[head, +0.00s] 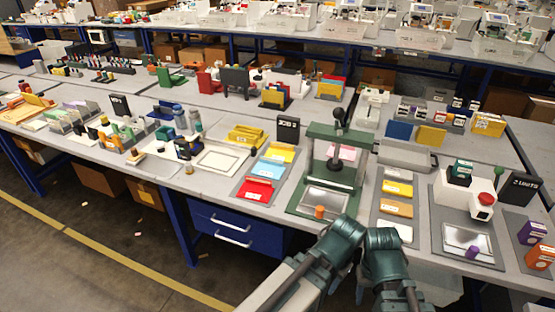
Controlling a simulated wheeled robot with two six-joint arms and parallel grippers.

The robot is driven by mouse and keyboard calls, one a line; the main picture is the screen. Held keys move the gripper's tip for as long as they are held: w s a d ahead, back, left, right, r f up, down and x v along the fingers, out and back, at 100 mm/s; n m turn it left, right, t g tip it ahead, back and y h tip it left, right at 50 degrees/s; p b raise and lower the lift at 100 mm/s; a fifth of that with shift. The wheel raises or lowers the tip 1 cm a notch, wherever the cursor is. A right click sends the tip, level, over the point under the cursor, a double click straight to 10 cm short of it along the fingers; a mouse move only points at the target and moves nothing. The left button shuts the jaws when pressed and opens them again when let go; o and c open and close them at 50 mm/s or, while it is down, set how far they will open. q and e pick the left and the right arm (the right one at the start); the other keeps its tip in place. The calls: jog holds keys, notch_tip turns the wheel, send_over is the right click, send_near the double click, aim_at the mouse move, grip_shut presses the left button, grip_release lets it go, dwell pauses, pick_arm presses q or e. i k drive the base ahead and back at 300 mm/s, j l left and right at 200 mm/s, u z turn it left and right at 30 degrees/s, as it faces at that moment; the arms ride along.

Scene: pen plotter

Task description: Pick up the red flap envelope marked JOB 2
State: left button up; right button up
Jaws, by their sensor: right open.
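The red envelope (256,191) lies flat at the front of a grey tray (243,185) on the workbench, left of the green press. A pale label strip shows on it, but the print is too small to read. A light blue envelope (268,169) and a yellow one (280,153) lie behind it. My right gripper (389,296) is at the bottom of the head view, right of and nearer than the red envelope, well apart from it. Its dark fingers are spread, with nothing seen between them. My left gripper is not in view.
The green press (338,160) stands just right of the envelope tray, with an orange knob (320,212) at its front. A white tray (222,158) lies to the left. A black sign (288,129) stands behind. Blue drawers (235,226) are below the bench edge.

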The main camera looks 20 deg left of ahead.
aim_at(258, 190)
jog(key=i+j, duration=0.4)
jog(key=j, duration=0.2)
jog(key=i+j+u, duration=0.1)
jog(key=i+j, duration=0.35)
jog(key=j, duration=0.1)
